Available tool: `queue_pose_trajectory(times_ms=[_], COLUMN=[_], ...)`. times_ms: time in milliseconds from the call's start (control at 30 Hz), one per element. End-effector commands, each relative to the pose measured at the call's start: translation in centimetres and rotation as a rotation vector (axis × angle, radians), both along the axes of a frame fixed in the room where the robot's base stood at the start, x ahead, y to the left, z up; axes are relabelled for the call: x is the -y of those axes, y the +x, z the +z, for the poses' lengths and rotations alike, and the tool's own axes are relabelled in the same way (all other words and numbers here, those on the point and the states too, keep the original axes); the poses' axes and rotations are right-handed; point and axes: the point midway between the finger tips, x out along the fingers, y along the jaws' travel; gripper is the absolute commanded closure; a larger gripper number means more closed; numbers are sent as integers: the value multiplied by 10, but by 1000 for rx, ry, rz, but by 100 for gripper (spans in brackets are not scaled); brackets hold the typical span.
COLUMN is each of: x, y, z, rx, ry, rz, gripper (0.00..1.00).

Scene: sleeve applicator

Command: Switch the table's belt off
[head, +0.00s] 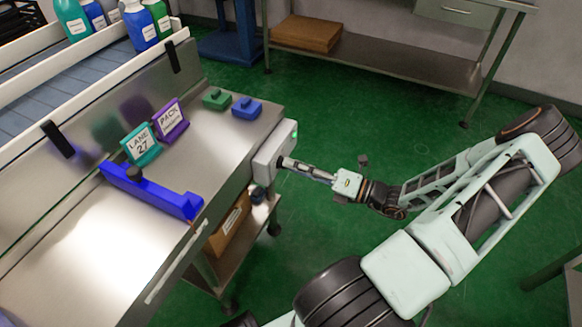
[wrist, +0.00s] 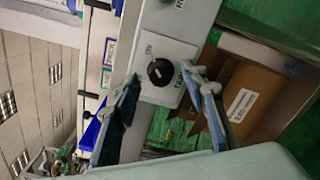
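A pale control box (head: 272,152) is fixed to the table's right end. In the wrist view its face shows a round black knob (wrist: 160,72) on a light plate (wrist: 165,95). A mark beside the knob seems to read ON; another label is partly covered by a finger. The knob's exact setting is hard to tell. My gripper (wrist: 163,82) is open, its two fingers on either side of the knob in that view; contact cannot be told. In the head view my gripper (head: 284,162) points at the box face, which is turned away. A small green light (head: 294,131) shows on the box.
The steel table (head: 85,240) carries a blue bar (head: 150,190), teal and purple signs (head: 141,145), and green (head: 216,99) and blue (head: 247,108) blocks. A grey conveyor (head: 60,85) with bottles (head: 139,26) lies behind. A cardboard box (head: 229,226) sits below.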

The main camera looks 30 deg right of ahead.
Motion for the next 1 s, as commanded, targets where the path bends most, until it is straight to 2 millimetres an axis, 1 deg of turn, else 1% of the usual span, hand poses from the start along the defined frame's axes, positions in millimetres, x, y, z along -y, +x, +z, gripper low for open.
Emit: queue_pose_trajectory(times_ms=[33,167,467,833,1000], x=[-4,-9,-11,-11,-11], y=[4,12,13,13,13], z=[-1,-1,0,0,0], rx=[1,0,0,-1,3], ry=[1,0,0,-1,-6], rz=[2,0,0,0,0], gripper=[60,60,60,100,100])
